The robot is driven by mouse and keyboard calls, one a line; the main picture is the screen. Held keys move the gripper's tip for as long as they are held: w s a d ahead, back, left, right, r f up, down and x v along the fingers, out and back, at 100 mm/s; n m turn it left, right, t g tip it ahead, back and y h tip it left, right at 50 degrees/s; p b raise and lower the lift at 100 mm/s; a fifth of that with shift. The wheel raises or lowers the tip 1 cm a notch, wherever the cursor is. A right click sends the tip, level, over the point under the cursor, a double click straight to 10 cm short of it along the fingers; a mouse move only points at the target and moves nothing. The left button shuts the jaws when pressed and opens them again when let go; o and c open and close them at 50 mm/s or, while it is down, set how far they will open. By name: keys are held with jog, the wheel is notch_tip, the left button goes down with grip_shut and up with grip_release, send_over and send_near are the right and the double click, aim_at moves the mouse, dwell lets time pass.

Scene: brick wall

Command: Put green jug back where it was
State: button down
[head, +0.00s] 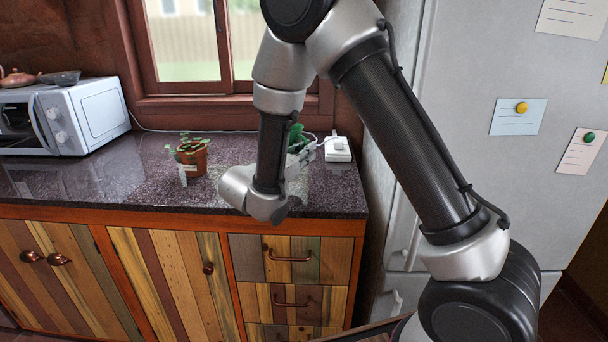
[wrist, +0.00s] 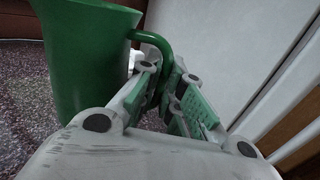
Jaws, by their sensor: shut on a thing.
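In the wrist view the green jug (wrist: 85,55) stands upright at the upper left, over or on the speckled countertop; I cannot tell whether its base touches. My gripper (wrist: 170,92) is shut on the jug's curved handle, which runs down between the green finger pads. In the head view a small green part of the jug (head: 296,133) shows behind my arm, near the back right end of the counter.
The dark countertop (head: 110,180) carries a potted plant (head: 192,158) left of my arm and a microwave (head: 65,115) at the far left. A white socket box (head: 338,149) is at the back right. The fridge (head: 540,70) stands close on the right.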

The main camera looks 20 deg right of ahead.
jog(key=shift+f, duration=3.05)
jog(key=shift+f, duration=0.1)
jog(key=c, duration=1.6)
grip_release()
jog(key=shift+o, duration=0.2)
